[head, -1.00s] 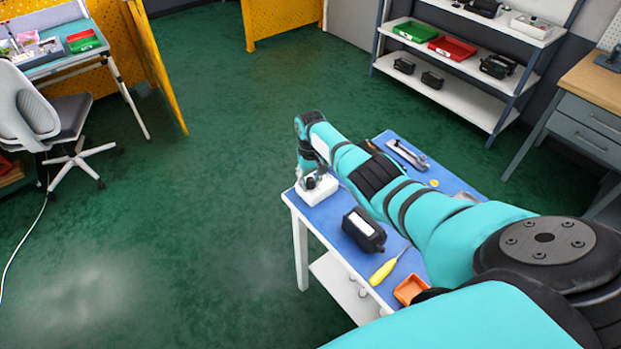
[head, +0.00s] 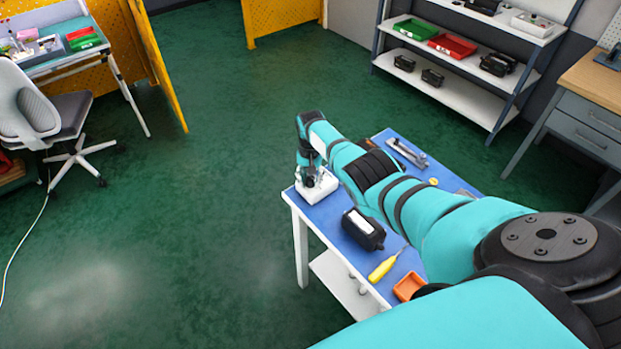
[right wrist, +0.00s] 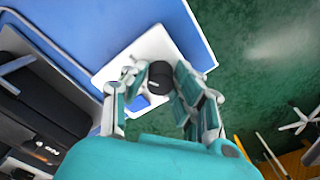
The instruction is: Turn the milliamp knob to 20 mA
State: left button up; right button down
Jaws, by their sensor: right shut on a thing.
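A small white box (head: 318,195) sits at the far left corner of the blue-topped table; it also shows in the right wrist view (right wrist: 117,70). On its top is a round black knob (right wrist: 159,72) with a light mark, and a small blue patch (right wrist: 150,102) beside it. My right gripper (head: 309,178) reaches down over the box. In the right wrist view its fingers (right wrist: 156,80) stand on both sides of the knob and are shut on it. The knob's scale cannot be read. My left gripper is not in view.
On the blue table (head: 335,212) lie a black device (head: 363,230) with a white label, a yellow screwdriver (head: 384,266), an orange tray (head: 409,287) and a metal part (head: 407,154) at the back.

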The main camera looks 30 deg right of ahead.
aim_at(310, 178)
jog(key=shift+w+r, duration=0.15)
jog(key=c, duration=1)
grip_release()
notch_tip(310, 178, up, 12)
jog(key=shift+f, duration=0.1)
